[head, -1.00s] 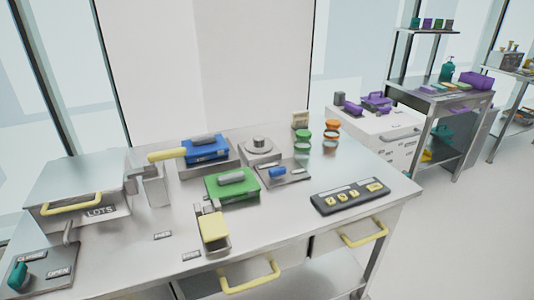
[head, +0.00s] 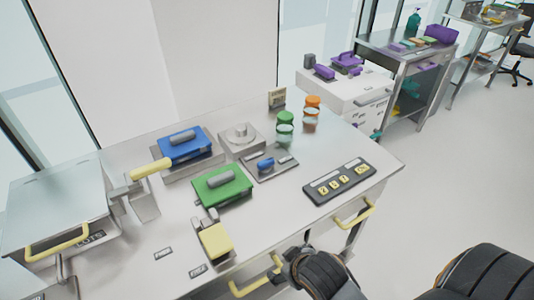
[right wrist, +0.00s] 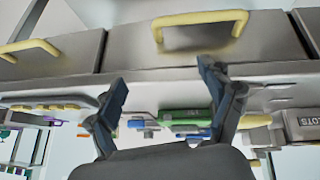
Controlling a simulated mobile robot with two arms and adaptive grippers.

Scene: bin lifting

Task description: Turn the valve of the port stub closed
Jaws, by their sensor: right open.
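A blue valve handle (head: 265,164) sits on a small grey plate (head: 284,163) with a white label, in the middle of the table. At the bottom left corner of the head view, a grey plate (head: 62,290) with a bent metal pipe is mostly cut off; its teal handle is out of frame. I cannot tell which one is the port stub. My right gripper (head: 292,262) is at the table's front edge, near the drawer handles, away from both plates. In the right wrist view my right gripper (right wrist: 161,76) is open and empty. My left gripper is out of view.
Green (head: 222,187) and blue (head: 185,145) lidded boxes, a yellow block (head: 215,241), a black button panel (head: 339,180) and jars (head: 285,134) stand on the table. Yellow drawer handles (head: 354,215) stick out in front. A box marked LOTS (head: 55,210) stands left.

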